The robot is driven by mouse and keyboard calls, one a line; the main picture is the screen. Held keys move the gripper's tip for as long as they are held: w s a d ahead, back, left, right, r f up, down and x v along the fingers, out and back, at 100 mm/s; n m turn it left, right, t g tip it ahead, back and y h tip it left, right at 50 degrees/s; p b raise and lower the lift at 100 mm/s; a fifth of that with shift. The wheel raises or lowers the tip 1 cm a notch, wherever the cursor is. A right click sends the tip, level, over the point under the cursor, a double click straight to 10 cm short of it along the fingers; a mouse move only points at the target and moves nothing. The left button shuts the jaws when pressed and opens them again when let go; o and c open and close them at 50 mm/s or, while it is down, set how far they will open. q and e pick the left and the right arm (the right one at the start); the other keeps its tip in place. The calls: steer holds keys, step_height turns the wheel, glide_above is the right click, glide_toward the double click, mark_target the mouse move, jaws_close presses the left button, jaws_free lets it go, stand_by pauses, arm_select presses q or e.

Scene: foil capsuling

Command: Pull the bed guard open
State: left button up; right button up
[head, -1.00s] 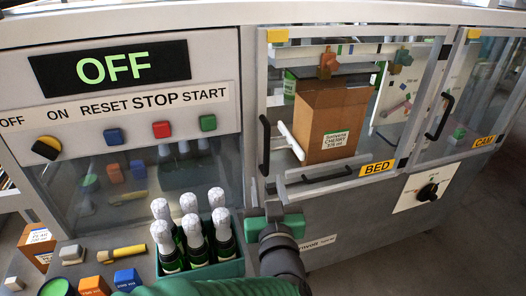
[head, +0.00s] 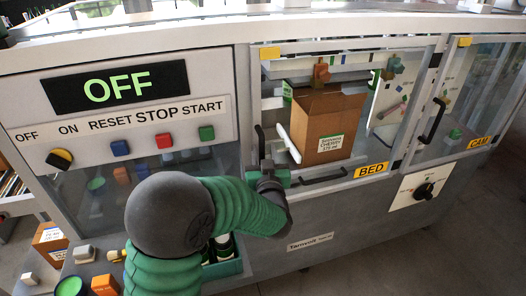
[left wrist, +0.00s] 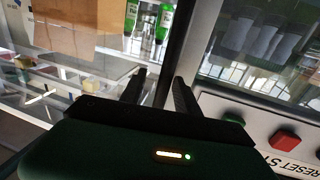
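The bed guard (head: 345,172) is the clear, pale-framed door with the yellow BED label (head: 371,170), and it looks closed. Its black upright handle (head: 260,140) is at the guard's left edge; the lower part is hidden by my gripper. My left gripper (head: 267,166) is at the handle's lower end. In the left wrist view its two dark fingers (left wrist: 160,88) are apart, with a dark upright bar (left wrist: 176,45), seemingly the handle, between them. A gap shows beside the bar, so no firm grip is visible. My right gripper is not in view.
A cardboard box (head: 328,125) stands behind the guard. A black horizontal bar (head: 324,176) runs along the guard's bottom. The CAM guard (head: 470,100) is to the right. Control buttons (head: 163,140) are at left. A green crate of bottles (head: 222,268) stands below, partly hidden by my arm.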

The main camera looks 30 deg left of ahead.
arm_select(q)
steer(key=shift+d, duration=0.1)
steer(key=shift+a, duration=0.4)
steer(key=shift+c, duration=1.4)
steer(key=shift+a+f, duration=0.15)
steer(key=shift+a, duration=0.1)
steer(key=c, duration=0.5)
steer(key=shift+d, duration=0.3)
jaws_close()
steer(key=shift+a, duration=0.1)
